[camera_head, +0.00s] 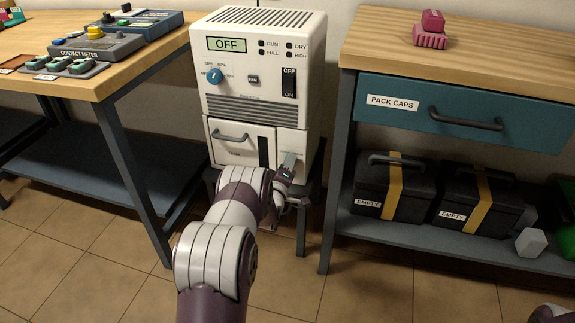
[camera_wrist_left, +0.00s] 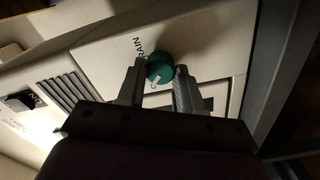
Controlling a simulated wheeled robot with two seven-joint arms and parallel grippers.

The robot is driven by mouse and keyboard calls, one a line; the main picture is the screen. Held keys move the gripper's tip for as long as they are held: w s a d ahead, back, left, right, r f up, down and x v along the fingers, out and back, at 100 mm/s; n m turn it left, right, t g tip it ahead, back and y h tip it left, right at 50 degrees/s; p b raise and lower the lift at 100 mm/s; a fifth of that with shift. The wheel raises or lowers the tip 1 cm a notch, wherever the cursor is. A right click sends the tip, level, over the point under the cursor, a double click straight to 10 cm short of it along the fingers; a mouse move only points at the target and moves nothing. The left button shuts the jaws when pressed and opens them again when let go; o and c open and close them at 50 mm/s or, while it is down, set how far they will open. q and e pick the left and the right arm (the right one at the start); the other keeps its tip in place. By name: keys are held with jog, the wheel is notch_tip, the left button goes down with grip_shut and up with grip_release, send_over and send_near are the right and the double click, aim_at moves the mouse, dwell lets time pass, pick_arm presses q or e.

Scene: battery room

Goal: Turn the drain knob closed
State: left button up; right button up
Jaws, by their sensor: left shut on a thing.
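The white dehumidifier-like unit (camera_head: 258,75) stands in the middle of the head view, its display reading OFF. Its lower right panel carries the drain knob, hidden behind my gripper in the head view. The left wrist view shows the round green drain knob (camera_wrist_left: 159,66) with a pale pointer mark, below the lettering "DRAIN", partly cut off. My left gripper (camera_head: 287,161) is at that panel. In the left wrist view its fingers (camera_wrist_left: 159,75) are on either side of the knob, shut on it. My right gripper is not in view.
A wooden bench (camera_head: 75,82) with meters stands left. On the right is a bench with a blue drawer (camera_head: 465,115) and black cases (camera_head: 390,186) below. Beside the knob panel is the tank front (camera_head: 228,150) with a handle.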

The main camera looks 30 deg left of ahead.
pick_arm(q)
jog(key=shift+f, duration=0.1)
dwell(0.3)
jog(key=o, duration=1)
jog(key=shift+o, duration=0.2)
jog(key=p+v, duration=0.5)
jog(key=v, duration=0.7)
jog(key=shift+s+p, duration=0.4)
jog(key=shift+d, duration=0.1)
